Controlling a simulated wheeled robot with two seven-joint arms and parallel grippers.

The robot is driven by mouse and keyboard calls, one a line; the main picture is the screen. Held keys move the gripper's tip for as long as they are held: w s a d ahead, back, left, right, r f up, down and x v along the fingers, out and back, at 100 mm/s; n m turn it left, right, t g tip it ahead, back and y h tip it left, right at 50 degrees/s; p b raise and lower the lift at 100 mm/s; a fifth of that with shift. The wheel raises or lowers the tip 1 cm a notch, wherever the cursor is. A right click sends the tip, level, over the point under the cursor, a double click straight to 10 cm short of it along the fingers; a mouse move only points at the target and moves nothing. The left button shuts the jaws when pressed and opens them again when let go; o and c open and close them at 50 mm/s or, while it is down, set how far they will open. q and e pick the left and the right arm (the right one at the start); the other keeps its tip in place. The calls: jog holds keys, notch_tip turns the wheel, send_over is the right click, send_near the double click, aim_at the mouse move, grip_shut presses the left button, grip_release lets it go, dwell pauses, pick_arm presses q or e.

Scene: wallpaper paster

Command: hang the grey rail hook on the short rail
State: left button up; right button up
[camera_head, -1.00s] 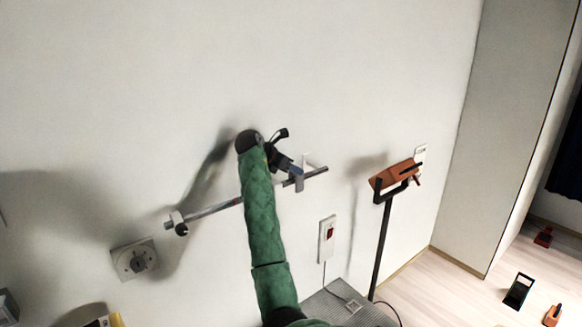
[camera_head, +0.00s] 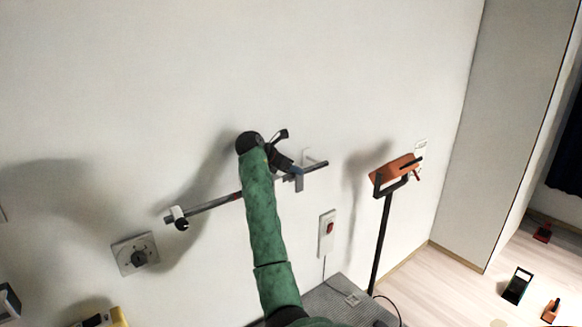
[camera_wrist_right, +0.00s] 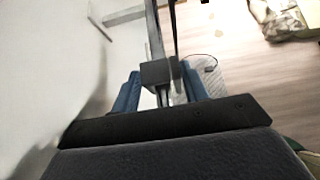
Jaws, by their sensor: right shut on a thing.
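The short rail (camera_head: 215,203) is a thin grey bar on the white wall, slanting up to the right, with a white end mount at its lower left. My right gripper (camera_head: 293,170) is at the rail's right part, partly hidden by its green arm. It is shut on the grey rail hook (camera_head: 299,184), whose lower part hangs down by the rail. In the right wrist view, the gripper's blue fingers (camera_wrist_right: 162,92) are on either side of the hook's dark block (camera_wrist_right: 160,72). I cannot tell whether the hook rests on the rail. My left gripper is not in view.
A white switch plate (camera_head: 327,232) is below the rail, and a round socket (camera_head: 136,254) is at lower left. An orange tool (camera_head: 396,170) sits on a dark stand at right. Small items lie on the floor. The wall above is clear.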

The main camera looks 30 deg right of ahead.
jog(key=shift+f, duration=0.1)
jog(key=o, duration=1)
jog(key=shift+o, duration=0.2)
